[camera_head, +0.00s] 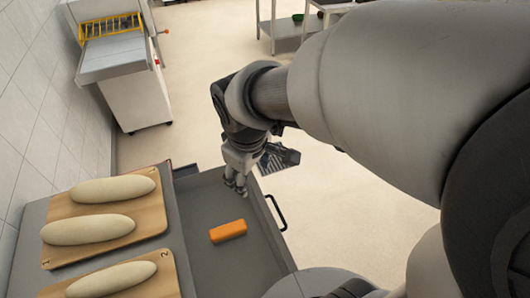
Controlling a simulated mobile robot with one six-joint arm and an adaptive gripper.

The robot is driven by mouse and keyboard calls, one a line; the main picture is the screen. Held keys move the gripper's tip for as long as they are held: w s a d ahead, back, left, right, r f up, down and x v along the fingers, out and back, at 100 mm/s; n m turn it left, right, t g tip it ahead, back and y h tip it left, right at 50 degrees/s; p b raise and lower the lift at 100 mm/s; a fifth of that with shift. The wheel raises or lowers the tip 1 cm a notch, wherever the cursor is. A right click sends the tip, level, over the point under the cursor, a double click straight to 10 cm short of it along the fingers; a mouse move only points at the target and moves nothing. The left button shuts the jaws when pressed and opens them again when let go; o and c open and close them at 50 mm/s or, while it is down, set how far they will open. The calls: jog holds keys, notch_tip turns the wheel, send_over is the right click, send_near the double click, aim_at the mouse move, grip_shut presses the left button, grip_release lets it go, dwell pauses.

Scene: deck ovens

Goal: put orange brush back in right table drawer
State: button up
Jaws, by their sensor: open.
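The orange brush (228,231), a small block-like shape, appears to lie on the grey floor of the pulled-out table drawer (250,262). The drawer juts out to the right of the table, and its dark handle (277,212) is on its right side. My gripper (237,187) is open and points down over the far part of the drawer. It is apart from the brush, a little beyond it in the picture. I see nothing between its fingers. Its exact height above the drawer floor is hard to tell.
The grey table (28,222) beside the drawer bears wooden boards (158,208) with pale dough loaves (88,229). A white machine with a yellow grille (110,27) stands at the back left. A metal rack (287,30) stands at the back. The floor (330,200) right of the drawer is clear.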

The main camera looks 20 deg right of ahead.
jog(key=s+d+r+m+t, duration=0.1)
jog(key=s+r+m, duration=0.2)
jog(key=s, duration=0.3)
jog(key=s+d+r+m, duration=0.1)
jog(key=s+r+m, duration=0.2)
jog(key=s, duration=0.4)
jog(key=shift+s+r+m+t+y, duration=0.2)
jog(key=shift+m+t+y, duration=0.1)
jog(key=shift+m+t, duration=0.1)
